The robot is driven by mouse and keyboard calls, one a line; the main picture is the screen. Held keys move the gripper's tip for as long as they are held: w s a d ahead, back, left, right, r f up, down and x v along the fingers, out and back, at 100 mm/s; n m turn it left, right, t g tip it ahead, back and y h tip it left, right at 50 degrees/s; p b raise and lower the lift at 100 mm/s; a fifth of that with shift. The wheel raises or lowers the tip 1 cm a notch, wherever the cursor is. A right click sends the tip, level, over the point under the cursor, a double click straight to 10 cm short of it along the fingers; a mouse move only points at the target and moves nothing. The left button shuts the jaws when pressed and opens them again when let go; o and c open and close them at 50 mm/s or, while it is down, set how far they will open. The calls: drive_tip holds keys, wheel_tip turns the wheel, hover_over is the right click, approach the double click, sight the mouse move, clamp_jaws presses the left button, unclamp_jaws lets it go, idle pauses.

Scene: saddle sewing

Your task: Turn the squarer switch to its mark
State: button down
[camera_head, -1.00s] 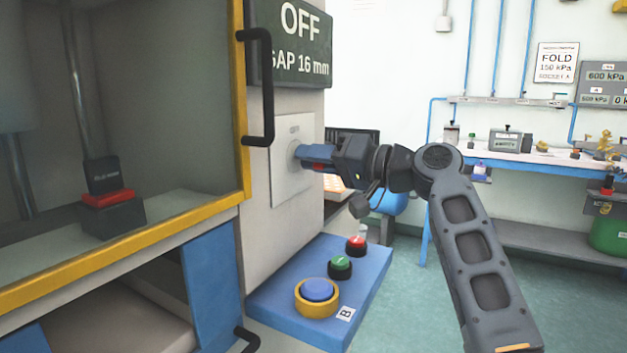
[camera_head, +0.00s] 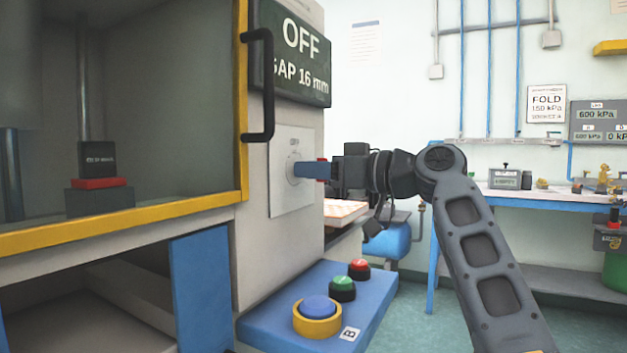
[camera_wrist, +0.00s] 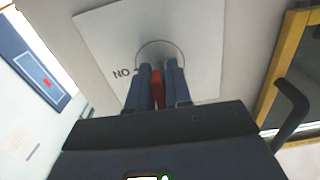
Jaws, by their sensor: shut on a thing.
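The squarer switch (camera_wrist: 157,88) shows as a red handle on a pale plate (camera_wrist: 110,45) in the wrist view. The plate has a ring drawn around the switch and the marking "NO", or "ON" seen turned over, beside it. My gripper (camera_wrist: 160,75) has its two blue fingers on either side of the red handle, shut on it. In the head view my gripper (camera_head: 310,170) reaches leftward to the round dial on the plate (camera_head: 280,195). The fingers hide most of the switch. The sign (camera_head: 300,50) above reads "OFF" and "GAP 16 mm".
A yellow-framed guard door with a black handle (camera_head: 262,85) stands left of the plate. Below, a blue ledge (camera_head: 270,330) carries a blue button (camera_head: 318,308), a green button (camera_head: 342,286) and a red button (camera_head: 359,266). A blue bench stands at the back right.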

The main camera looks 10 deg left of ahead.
drive_tip(key=shift+f+n, duration=0.15)
drive_tip(key=shift+n, duration=0.25)
drive_tip(key=c, duration=1)
unclamp_jaws()
drive_tip(key=shift+c, duration=0.2)
drive_tip(key=v, duration=0.7)
drive_tip(key=shift+s+d+p, duration=0.15)
drive_tip(key=shift+d+p, duration=0.2)
drive_tip(key=shift+d, duration=0.1)
